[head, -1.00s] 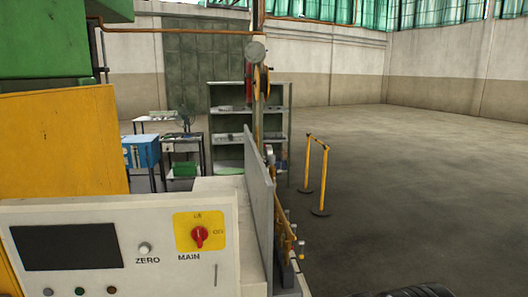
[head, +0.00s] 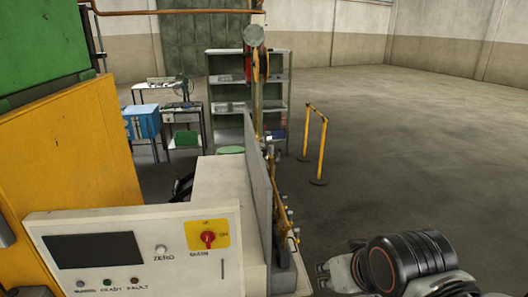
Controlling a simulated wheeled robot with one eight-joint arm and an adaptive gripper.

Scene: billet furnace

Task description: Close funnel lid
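A tall flat grey panel (head: 258,190) stands upright along the right side of the machine's white housing. I cannot tell whether it is the funnel lid, and no funnel mouth is clearly visible. Part of my arm, with a black ringed joint, shows at the bottom right. Grey metal parts at its left end may belong to my gripper (head: 342,274), but the fingers cannot be made out. This end is to the right of the panel, apart from it in the picture.
The white control panel (head: 150,250) has a dark screen and a red main switch (head: 208,238). A yellow machine body (head: 70,155) fills the left. Shelves (head: 225,90) and a blue box (head: 142,121) stand behind. A yellow barrier (head: 322,150) is on the right; open floor lies beyond.

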